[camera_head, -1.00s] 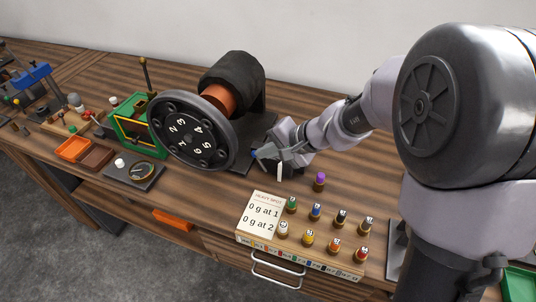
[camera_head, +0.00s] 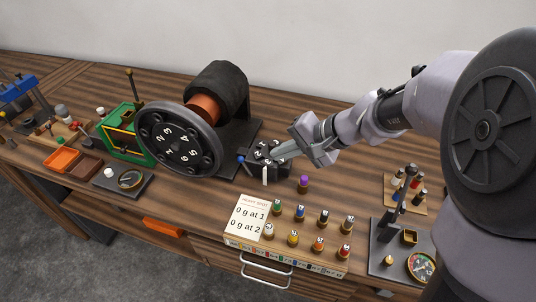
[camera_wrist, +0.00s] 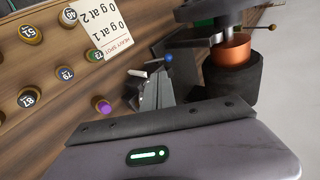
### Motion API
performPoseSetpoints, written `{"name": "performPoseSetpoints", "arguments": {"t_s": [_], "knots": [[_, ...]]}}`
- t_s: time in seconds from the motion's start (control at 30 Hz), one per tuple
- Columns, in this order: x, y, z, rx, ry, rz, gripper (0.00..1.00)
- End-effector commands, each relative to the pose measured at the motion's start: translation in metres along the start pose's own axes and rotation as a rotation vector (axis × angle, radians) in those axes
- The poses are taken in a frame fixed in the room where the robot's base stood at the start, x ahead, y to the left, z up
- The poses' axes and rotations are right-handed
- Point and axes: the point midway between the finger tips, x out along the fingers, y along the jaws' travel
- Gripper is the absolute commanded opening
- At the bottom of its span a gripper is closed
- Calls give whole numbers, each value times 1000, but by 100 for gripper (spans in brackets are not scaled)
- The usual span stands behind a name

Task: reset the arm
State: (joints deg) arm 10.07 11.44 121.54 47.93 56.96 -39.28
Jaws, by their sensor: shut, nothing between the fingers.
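My gripper (camera_head: 293,150) is shut and empty in the head view. It hangs over the wooden bench beside a small dark block with a blue knob (camera_head: 241,159), to the right of the numbered black wheel (camera_head: 180,140). In the wrist view the gripper (camera_wrist: 153,85) points toward that block and its blue knob (camera_wrist: 168,57). Whether the fingertips touch the block is not clear. The wheel sits on a copper and black drum (camera_head: 222,86).
A white card reading 0 g at 1 and 0 g at 2 (camera_head: 248,216) lies before several numbered knobs. A purple-topped peg (camera_head: 303,184) stands nearby. A dark plate with a gauge (camera_head: 385,262) is right.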

Motion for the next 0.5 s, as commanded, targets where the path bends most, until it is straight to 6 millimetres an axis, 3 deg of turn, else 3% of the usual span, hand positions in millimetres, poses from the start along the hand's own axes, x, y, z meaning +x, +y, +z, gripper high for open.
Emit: {"name": "performPoseSetpoints", "arguments": {"t_s": [0.1,0.3,0.37,0.5], "knots": [[-15,-2,0,1,1,0,0],[-22,-4,8,-15,1,13,0],[-37,-8,29,-49,6,51,0],[-92,5,105,-171,73,216,0]]}}
